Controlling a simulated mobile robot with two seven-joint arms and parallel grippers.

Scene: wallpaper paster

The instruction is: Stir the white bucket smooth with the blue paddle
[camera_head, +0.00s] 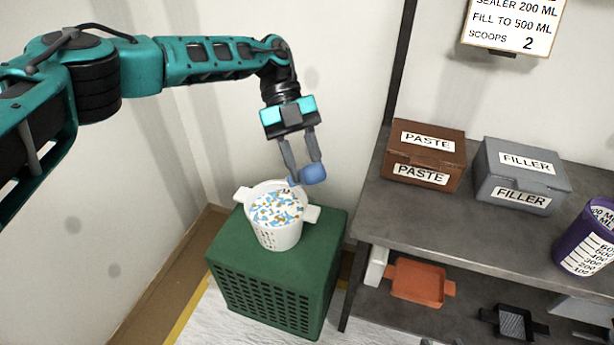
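The white bucket (281,238) stands upright on a green crate, with a tab handle on each side. Its contents (277,208) are white with scattered blue and ochre-brown streaks, so they look unevenly mixed. My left gripper (305,166) points down above the bucket's back right rim. Its two fingers are a little apart with the blue paddle (313,174) at their tips, and it appears to grip it. Only a short, rounded blue part shows; I cannot tell whether any of it touches the contents. My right gripper is not in view.
The green crate (268,292) is by the wall. Right of it a grey shelf (456,227) bears a brown PASTE box (424,155), a grey FILLER box (521,176) and a purple measuring cup (585,240). An orange tray (419,282) lies lower. A sign (512,25) hangs above.

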